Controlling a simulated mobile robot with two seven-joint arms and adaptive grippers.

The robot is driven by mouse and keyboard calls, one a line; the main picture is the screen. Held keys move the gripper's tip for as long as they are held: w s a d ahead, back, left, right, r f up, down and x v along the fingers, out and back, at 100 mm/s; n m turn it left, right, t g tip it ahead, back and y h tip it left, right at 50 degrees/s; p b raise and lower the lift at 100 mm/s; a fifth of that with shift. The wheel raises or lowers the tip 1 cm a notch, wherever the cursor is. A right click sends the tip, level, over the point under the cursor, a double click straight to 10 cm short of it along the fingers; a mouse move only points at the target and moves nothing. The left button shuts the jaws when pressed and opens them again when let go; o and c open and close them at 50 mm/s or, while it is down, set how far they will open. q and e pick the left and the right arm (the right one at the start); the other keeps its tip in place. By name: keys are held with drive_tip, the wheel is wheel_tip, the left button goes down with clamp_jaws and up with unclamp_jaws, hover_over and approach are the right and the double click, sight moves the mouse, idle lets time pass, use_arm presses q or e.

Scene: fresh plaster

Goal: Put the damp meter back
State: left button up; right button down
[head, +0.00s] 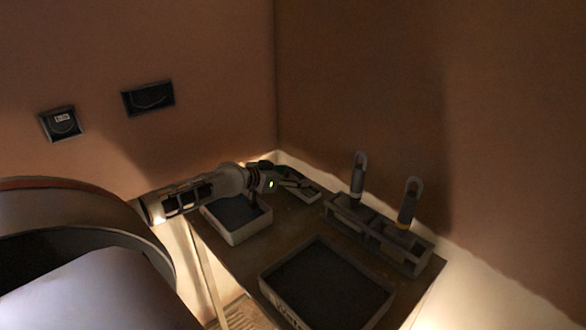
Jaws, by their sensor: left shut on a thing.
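My left gripper (293,180) reaches in from the left over the far corner of the work table. It is shut on a small dark thing, probably the damp meter, but fingers, shadow and small size hide its shape. It is just above or at a small pale-edged holder (312,194) near the wall corner. I cannot tell whether the held thing touches the holder. My right gripper is not in view.
A small tray (238,237) lies under my left forearm. A larger dark-floored tray (278,303) is at the table's front. A rack (387,239) with two upright handled tools stands on the right. Two dark boxes (60,123) (148,97) are on the left wall.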

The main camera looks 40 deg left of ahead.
use_arm(q)
drive_tip(key=o, duration=1.3)
drive_tip(key=shift+f, duration=0.1)
drive_tip(key=shift+f+b, duration=0.3)
drive_tip(key=shift+f, duration=0.05)
drive_tip(key=p+v, duration=0.1)
drive_tip(key=v, duration=0.1)
drive_tip(key=p+v, duration=0.1)
drive_tip(key=v, duration=0.2)
drive_tip(key=shift+d+r, duration=0.15)
drive_tip(key=shift+r, duration=0.05)
drive_tip(key=shift+p+v, duration=0.4)
drive_tip(key=shift+v, duration=1)
drive_tip(key=shift+f, duration=0.1)
